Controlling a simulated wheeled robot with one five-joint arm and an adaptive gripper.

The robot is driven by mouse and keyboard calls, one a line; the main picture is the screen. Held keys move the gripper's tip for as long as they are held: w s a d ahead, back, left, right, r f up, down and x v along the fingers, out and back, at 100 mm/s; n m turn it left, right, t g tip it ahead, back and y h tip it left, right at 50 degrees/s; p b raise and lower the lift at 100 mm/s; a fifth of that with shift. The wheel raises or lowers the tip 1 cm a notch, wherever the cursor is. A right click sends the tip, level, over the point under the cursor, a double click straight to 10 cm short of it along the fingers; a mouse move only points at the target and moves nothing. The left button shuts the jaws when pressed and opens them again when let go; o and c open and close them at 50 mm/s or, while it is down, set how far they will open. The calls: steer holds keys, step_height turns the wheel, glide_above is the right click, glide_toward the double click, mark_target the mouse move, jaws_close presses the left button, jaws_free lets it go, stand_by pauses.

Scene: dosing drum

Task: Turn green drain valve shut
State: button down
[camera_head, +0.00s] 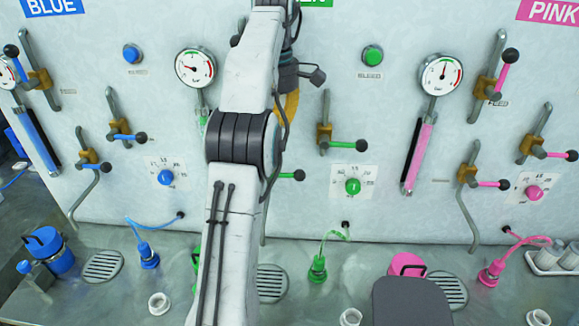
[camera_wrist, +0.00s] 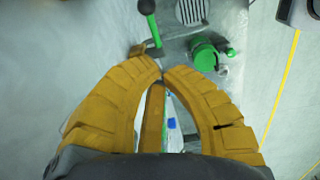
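The green drain valve shows in the head view only as a green lever with a dark knob (camera_head: 299,175), low beside my arm and pointing right. Its body is hidden behind the arm. My gripper (camera_wrist: 162,72) has yellow fingers whose tips meet, with nothing visible between them; in the head view it is mostly hidden behind the arm. In the wrist view a green-and-dark lever (camera_wrist: 155,53) lies just beyond the fingertips, by a small brass-coloured part. I cannot tell for sure that it is the drain lever. No contact is visible.
Another green lever (camera_head: 348,145) is to the right of my arm, above a green dial (camera_head: 353,186). A green plug (camera_head: 317,268) stands on the counter near a drain grate (camera_head: 270,283). A green canister (camera_wrist: 205,55) stands beyond the fingers. Blue and pink valves flank the panel.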

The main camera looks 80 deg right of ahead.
step_height(320, 180, down, 5)
steer(key=b, duration=0.2)
steer(key=p, duration=0.3)
glide_above(290, 176)
steer(key=w, duration=0.1)
steer(key=shift+f, duration=2.55)
steer(key=shift+s+a+f, duration=0.1)
steer(key=shift+s+f, duration=0.15)
steer(key=shift+f, duration=0.25)
steer(key=shift+s+f, duration=0.2)
steer(key=shift+f, duration=0.25)
steer(key=shift+s+f, duration=0.4)
steer(key=shift+f, duration=0.35)
steer(key=shift+r, duration=0.15)
